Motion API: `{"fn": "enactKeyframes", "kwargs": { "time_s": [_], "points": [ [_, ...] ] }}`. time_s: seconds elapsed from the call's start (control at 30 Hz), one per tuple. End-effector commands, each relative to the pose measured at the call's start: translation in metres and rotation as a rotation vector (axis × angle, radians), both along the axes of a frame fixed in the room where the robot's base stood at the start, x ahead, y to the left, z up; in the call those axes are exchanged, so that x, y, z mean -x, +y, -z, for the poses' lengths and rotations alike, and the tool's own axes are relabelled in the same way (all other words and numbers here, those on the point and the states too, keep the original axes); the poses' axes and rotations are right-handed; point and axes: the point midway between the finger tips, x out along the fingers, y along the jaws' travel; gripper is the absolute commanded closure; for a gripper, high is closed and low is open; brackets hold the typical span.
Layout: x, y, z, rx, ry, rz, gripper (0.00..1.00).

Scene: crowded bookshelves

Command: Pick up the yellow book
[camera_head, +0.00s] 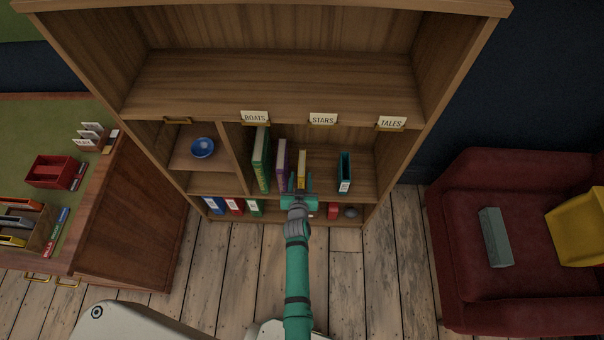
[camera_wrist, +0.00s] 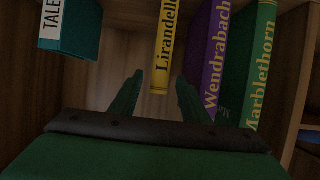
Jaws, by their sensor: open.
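The yellow book (camera_head: 302,166) stands upright on the middle shelf of the bookcase, with its spine facing out. In the wrist view the yellow book (camera_wrist: 164,50), lettered "Lirandell…", shows above and between my two fingers. My gripper (camera_head: 301,184) is in front of the shelf, just before the yellow book. Its green fingers also show in the wrist view (camera_wrist: 157,92), spread apart with nothing between their tips. Whether the fingers overlap the book in depth I cannot tell.
A purple book (camera_wrist: 214,60) and a green book (camera_wrist: 250,65) stand beside the yellow one. A teal TALES holder (camera_head: 345,172) stands on its other side with a gap. A blue bowl (camera_head: 202,148) sits in the left compartment. A red armchair (camera_head: 462,215) is at the right.

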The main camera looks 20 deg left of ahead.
Motion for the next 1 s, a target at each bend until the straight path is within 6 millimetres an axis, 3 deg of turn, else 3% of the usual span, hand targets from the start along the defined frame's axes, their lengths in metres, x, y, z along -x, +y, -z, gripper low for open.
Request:
{"fn": "enactKeyframes", "kwargs": {
  "time_s": [0.43, 0.77, 0.8, 0.97, 1.0],
  "points": [
    [-0.044, 0.012, 0.011, -0.001, 0.000, 0.001, 0.58],
    [-0.049, 0.013, 0.014, 0.000, -0.001, 0.000, 0.58],
    [-0.049, 0.013, 0.014, 0.000, -0.001, 0.000, 0.60],
    [-0.049, 0.013, 0.014, 0.000, -0.001, 0.000, 0.98],
    [-0.049, 0.013, 0.014, 0.000, -0.001, 0.001, 1.00]
  ]
}}
